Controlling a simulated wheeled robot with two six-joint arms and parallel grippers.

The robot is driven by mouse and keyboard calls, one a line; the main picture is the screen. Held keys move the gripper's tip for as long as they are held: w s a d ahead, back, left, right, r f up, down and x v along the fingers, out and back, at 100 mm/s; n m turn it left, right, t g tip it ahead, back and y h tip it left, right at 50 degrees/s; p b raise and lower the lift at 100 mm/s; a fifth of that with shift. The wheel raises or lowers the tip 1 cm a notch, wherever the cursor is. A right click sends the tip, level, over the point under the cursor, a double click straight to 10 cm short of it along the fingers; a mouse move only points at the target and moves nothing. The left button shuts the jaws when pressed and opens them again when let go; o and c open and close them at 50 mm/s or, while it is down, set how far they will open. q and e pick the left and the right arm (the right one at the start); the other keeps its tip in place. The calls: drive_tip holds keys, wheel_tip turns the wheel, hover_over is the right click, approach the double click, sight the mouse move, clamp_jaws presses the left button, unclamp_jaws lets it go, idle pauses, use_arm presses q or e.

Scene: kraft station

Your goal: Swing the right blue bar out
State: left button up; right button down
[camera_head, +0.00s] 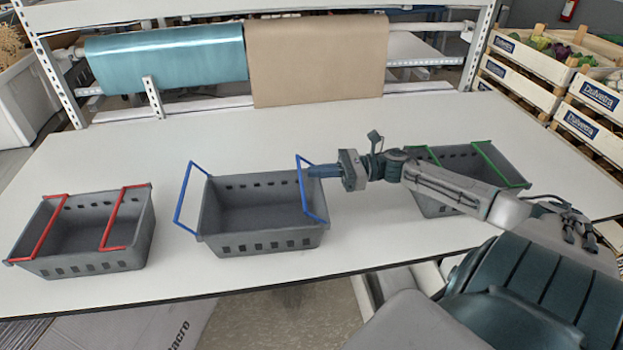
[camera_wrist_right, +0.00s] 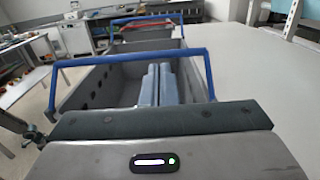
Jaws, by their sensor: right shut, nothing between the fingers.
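The middle grey crate (camera_head: 265,243) stands on the white table and has two blue bars. Its right blue bar (camera_head: 302,190) is raised above the right rim and leans inward over the crate. The left blue bar (camera_head: 183,193) leans outward to the left. My right gripper (camera_head: 312,171) comes from the right, its fingertips close to the right bar. In the right wrist view the shut, empty fingers (camera_wrist_right: 156,86) show just below the near blue bar (camera_wrist_right: 125,58), pointing over the crate. I cannot tell whether they touch the bar. My left gripper is not in view.
A grey crate with red bars (camera_head: 95,262) stands at the left. A grey crate with green bars (camera_head: 440,208) is partly hidden behind my right arm. Rolls of teal film (camera_head: 165,58) and brown paper (camera_head: 318,60) hang at the back. The table (camera_head: 360,120) behind the crates is clear.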

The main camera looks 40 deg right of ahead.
drive_tip(key=shift+r, duration=0.1)
drive_tip(key=shift+a, duration=0.3)
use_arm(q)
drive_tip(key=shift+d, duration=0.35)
use_arm(e)
drive_tip(key=shift+d, duration=0.1)
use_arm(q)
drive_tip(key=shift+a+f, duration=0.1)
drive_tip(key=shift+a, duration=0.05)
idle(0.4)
